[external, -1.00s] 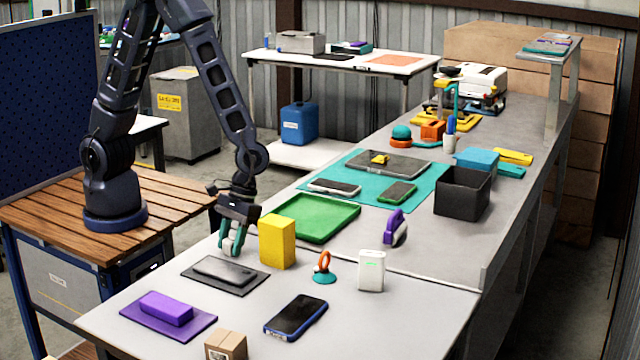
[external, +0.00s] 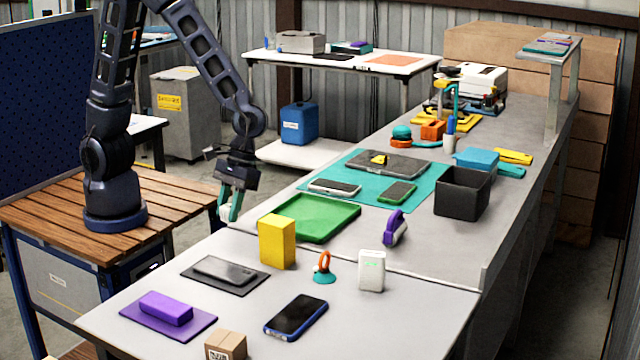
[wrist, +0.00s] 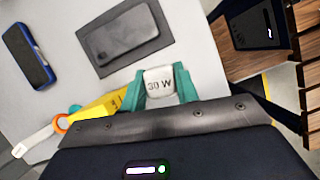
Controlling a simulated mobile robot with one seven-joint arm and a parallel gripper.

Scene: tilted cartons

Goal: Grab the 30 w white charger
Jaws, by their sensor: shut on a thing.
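The white charger (wrist: 159,84), marked "30 W", sits between the teal fingers of my gripper (wrist: 160,88) in the wrist view. My gripper is shut on it. In the external view my gripper (external: 229,207) is raised at the left edge of the grey table, behind and left of the yellow block (external: 277,241). A small white part of the charger (external: 226,211) shows between the fingers there; the rest is hidden.
A grey device on a dark mat (external: 226,285), a purple block (external: 166,308) and a blue-edged phone (external: 296,316) lie in front. A white power bank (external: 372,270) stands to the right. A green tray (external: 315,230) lies behind the yellow block.

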